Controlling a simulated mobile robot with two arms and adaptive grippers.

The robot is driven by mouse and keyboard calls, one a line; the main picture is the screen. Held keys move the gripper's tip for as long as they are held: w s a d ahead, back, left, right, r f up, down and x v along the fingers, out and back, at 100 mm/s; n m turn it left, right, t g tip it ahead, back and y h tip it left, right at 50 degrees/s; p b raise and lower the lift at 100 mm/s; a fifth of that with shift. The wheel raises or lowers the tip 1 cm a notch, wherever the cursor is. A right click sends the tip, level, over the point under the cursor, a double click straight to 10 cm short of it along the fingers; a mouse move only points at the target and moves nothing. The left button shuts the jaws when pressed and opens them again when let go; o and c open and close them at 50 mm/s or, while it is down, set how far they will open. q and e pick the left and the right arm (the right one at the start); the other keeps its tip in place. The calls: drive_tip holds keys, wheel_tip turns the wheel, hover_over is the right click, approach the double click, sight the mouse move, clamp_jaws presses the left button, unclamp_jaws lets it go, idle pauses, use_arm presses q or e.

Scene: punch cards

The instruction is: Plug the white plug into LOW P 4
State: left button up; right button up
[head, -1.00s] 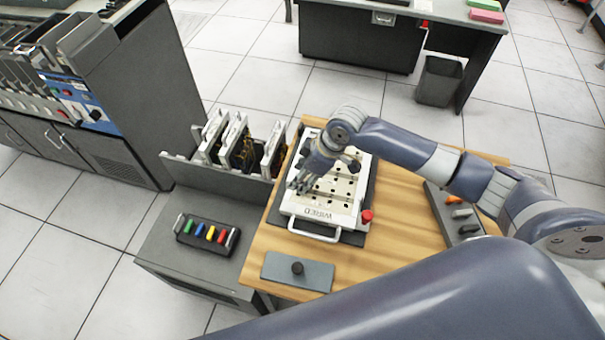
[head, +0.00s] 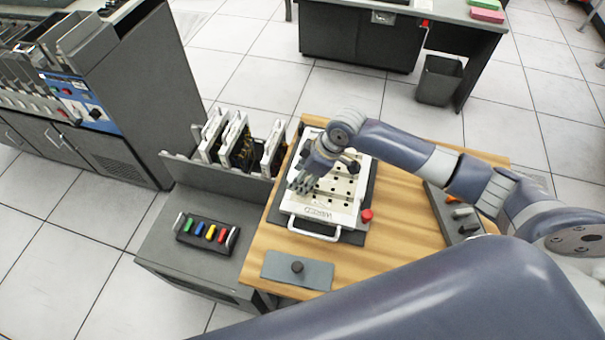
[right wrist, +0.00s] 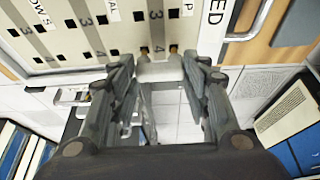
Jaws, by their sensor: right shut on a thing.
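The white plug (right wrist: 160,70) is between the fingers of my right gripper (right wrist: 160,78), which is shut on it. Its gold prongs point at the panel, by the row marked 4 under the letter P. I cannot tell whether the tips are inside holes. The pale panel (head: 318,210), lettered WIRED, lies on the wooden table; the panel also shows in the right wrist view (right wrist: 100,40). In the head view my right gripper (head: 301,186) is over the panel's left part and hides some holes. The plug cannot be made out there. My left gripper is not in view.
A red knob (head: 367,215) stands at the panel's right corner, and a white handle (head: 314,234) is at its front. A grey plate with a black knob (head: 297,267) lies nearer. A tray of plugs (head: 452,208) is right. Upright panels (head: 238,140) stand left.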

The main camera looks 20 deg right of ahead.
drive_tip(key=shift+f, duration=0.85)
idle(0.9)
drive_tip(key=o, duration=0.9)
drive_tip(key=v, duration=1.2)
